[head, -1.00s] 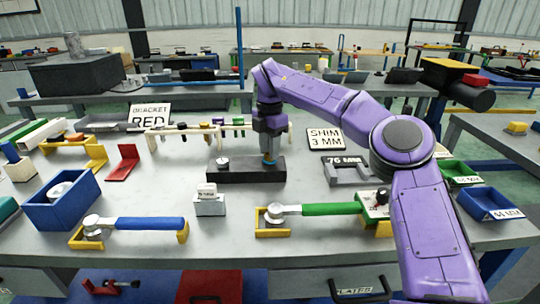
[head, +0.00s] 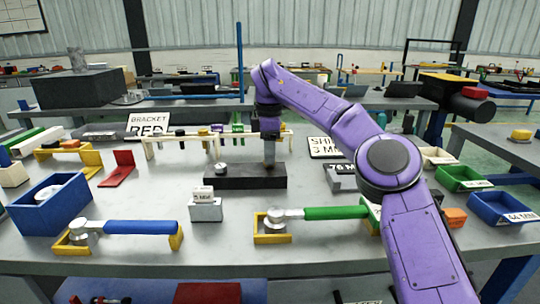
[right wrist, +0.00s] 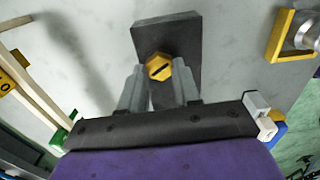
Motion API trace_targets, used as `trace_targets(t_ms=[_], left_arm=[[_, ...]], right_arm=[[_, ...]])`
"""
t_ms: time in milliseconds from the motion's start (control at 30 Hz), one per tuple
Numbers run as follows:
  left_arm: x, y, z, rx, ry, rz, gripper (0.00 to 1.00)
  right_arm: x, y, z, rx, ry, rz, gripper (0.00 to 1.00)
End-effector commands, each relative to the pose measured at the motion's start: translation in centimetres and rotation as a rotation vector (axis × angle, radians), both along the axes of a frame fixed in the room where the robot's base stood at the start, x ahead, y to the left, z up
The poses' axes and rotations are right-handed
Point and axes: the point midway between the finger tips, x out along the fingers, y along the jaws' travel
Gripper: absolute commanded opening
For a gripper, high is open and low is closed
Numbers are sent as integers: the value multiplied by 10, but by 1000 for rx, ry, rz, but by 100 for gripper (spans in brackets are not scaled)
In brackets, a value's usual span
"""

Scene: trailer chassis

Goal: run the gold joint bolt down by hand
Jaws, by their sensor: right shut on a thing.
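My right gripper (head: 269,165) reaches down over the right part of a dark block (head: 232,181) on the bench. In the right wrist view, the right gripper (right wrist: 158,84) is shut on a gold hex-headed bolt (right wrist: 158,66) with a dark slot across its head. The bolt is over the dark block (right wrist: 178,30); its shank and whether it is seated are hidden. In the head view the fingers hide the bolt. A small silver round piece (head: 221,168) stands on the block's left part. My left gripper is not in view.
A green-handled tool (head: 330,213) and a blue-handled tool (head: 145,227) lie in yellow holders in front. A grey labelled block (head: 205,209) stands between them. Behind is a rack (head: 190,139) with several coloured pieces. Blue bins (head: 50,207) (head: 497,207) stand at both sides.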

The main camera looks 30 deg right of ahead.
Motion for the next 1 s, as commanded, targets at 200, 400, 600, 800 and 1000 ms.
trace_targets(t_ms=[200,400,600,800,1000], left_arm=[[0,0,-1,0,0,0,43],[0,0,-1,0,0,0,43],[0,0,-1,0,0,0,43],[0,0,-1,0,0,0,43],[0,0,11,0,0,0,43]], right_arm=[[1,0,4,-1,-10,-16,1],[1,0,4,-1,-10,-16,1],[1,0,4,-1,-8,-15,57],[0,-1,2,-1,-4,-17,57],[0,-1,21,-3,-4,-19,57]])
